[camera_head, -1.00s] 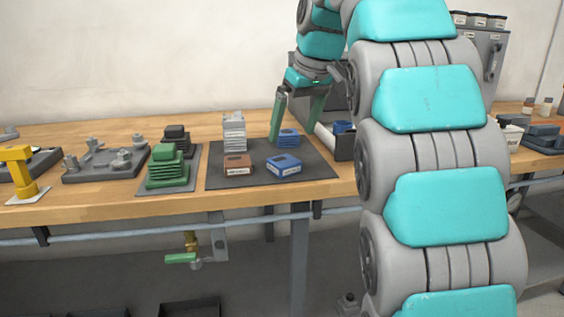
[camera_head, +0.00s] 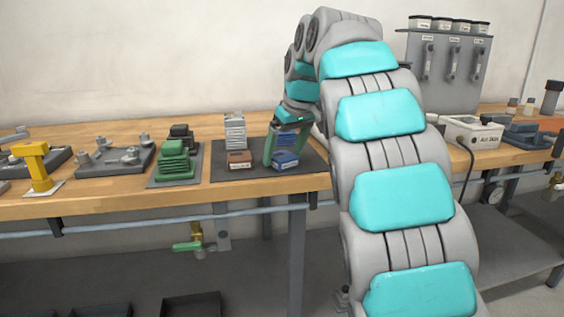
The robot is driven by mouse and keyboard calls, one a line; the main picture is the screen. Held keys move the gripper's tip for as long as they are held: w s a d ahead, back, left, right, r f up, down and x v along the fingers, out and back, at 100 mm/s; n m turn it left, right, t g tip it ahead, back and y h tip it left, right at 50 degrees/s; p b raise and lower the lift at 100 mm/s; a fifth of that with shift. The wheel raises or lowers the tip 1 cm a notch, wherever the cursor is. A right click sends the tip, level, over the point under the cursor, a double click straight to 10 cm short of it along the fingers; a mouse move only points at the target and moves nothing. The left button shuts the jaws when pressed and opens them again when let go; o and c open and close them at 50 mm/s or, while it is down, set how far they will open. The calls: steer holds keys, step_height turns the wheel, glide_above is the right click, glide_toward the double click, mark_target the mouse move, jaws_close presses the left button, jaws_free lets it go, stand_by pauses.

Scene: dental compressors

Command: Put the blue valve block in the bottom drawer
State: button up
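Two blue blocks sit on the dark mat (camera_head: 222,176): a front one (camera_head: 285,164) with a pale label and a rear one (camera_head: 287,141), partly hidden by my gripper. I cannot tell which is the task's valve block. My gripper (camera_head: 285,154) points down over the mat with its two green fingers apart, one on each side of the blue blocks in this view. Whether a finger touches a block is unclear. No bottom drawer can be made out; my arm hides part of the bench.
A brown block (camera_head: 239,160) and a grey ribbed stack (camera_head: 235,130) share the mat to the left. A green ribbed block (camera_head: 174,165) stands farther left.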

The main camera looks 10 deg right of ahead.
jaws_close()
stand_by(0.6)
steer(key=shift+r, duration=0.15)
